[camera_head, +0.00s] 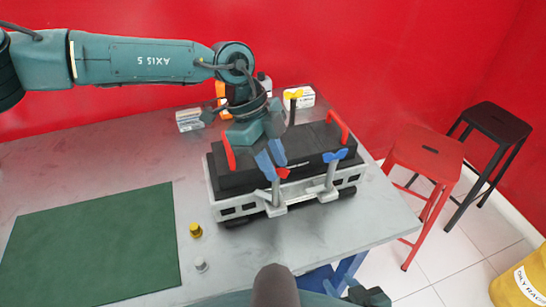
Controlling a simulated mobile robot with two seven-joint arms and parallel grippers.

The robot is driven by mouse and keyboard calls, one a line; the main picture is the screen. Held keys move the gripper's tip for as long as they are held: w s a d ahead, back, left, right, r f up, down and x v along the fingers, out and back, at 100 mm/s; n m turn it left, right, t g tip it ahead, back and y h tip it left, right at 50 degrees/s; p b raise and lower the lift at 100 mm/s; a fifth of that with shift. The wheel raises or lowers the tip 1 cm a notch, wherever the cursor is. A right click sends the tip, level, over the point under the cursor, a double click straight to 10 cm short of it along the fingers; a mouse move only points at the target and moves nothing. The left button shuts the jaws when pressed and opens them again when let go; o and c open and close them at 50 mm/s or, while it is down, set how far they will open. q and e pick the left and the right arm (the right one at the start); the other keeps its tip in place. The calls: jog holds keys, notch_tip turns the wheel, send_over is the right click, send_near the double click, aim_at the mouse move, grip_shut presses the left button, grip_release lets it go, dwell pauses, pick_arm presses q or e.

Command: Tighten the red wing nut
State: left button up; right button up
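The red wing nut (283,173) sits on top of a grey post (275,193) at the front of the engine trainer (240,205). My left gripper (275,170) reaches down over the trainer. Its two blue fingertips are close together right at the wing nut and partly hide it. Whether they touch or hold it, I cannot tell. A blue wing nut (335,156) is on another post to the right, and a yellow wing nut (293,94) is on a post at the back. Part of my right gripper (368,296) shows at the bottom edge, its fingers unclear.
The trainer has a black cover (315,142) with red handles (338,126). A yellow knob (196,230) and a grey knob (201,265) stand on the grey table (100,150), near a green mat (90,245). White boxes (190,120) are at the back. Stools (428,155) stand right.

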pick_arm(q)
grip_shut()
pick_arm(e)
jog(key=shift+f, duration=0.1)
dwell(0.4)
pick_arm(q)
jog(key=shift+m, duration=0.6)
jog(key=m+g+y, duration=0.1)
jog(key=m, duration=0.2)
jog(key=shift+w+d+b, duration=0.1)
jog(key=shift+b, duration=0.3)
jog(key=m+g+y, duration=0.1)
jog(key=m, duration=0.2)
jog(key=shift+m+b, duration=0.3)
jog(key=shift+b, duration=0.05)
jog(key=shift+m+y, duration=0.3)
jog(key=shift+m, duration=0.2)
pick_arm(e)
jog(key=shift+w+a, duration=0.2)
jog(key=shift+a, duration=0.15)
pick_arm(q)
jog(key=shift+r, duration=0.1)
